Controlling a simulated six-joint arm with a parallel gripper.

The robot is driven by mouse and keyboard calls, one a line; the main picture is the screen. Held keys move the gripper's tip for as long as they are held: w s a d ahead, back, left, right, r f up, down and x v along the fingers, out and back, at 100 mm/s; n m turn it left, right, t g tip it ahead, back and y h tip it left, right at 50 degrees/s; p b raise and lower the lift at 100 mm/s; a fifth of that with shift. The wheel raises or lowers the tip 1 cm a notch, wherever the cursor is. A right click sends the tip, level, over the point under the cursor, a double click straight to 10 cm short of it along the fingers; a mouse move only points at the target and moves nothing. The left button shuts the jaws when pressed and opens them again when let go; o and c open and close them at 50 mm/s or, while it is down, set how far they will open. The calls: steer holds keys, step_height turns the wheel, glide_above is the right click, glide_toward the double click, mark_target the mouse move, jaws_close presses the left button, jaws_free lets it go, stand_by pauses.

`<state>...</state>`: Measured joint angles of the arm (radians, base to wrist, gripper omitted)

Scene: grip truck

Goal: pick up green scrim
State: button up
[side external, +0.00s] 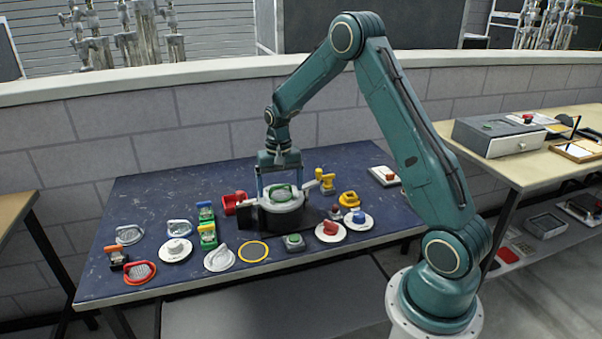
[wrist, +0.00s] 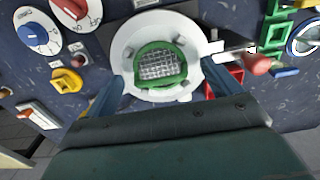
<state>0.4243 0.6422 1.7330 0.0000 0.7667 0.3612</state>
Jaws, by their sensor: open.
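The green scrim (wrist: 160,65) shows in the wrist view as a green rounded frame with a grey mesh. It lies on a round white holder (wrist: 125,45). In the side view the green scrim (side external: 281,192) sits on top of the white holder (side external: 290,207), above the dark blue table. My gripper (wrist: 160,92) is open, with its two blue fingers apart on either side of the scrim's near edge. In the side view my gripper (side external: 279,184) points down right over the holder. I cannot tell whether the fingers touch the scrim.
A red open box (side external: 236,201) stands just left of the holder. White dials with a red knob (side external: 331,230) and a blue knob (side external: 359,219) lie to the right. A yellow ring (side external: 252,251) and several parts crowd the left. The table's back left (side external: 150,190) is free.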

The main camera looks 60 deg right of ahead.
mark_target(280, 185)
steer(key=shift+f, duration=0.1)
stand_by(0.4)
steer(key=c, duration=1.1)
step_height(280, 185, up, 20)
stand_by(0.6)
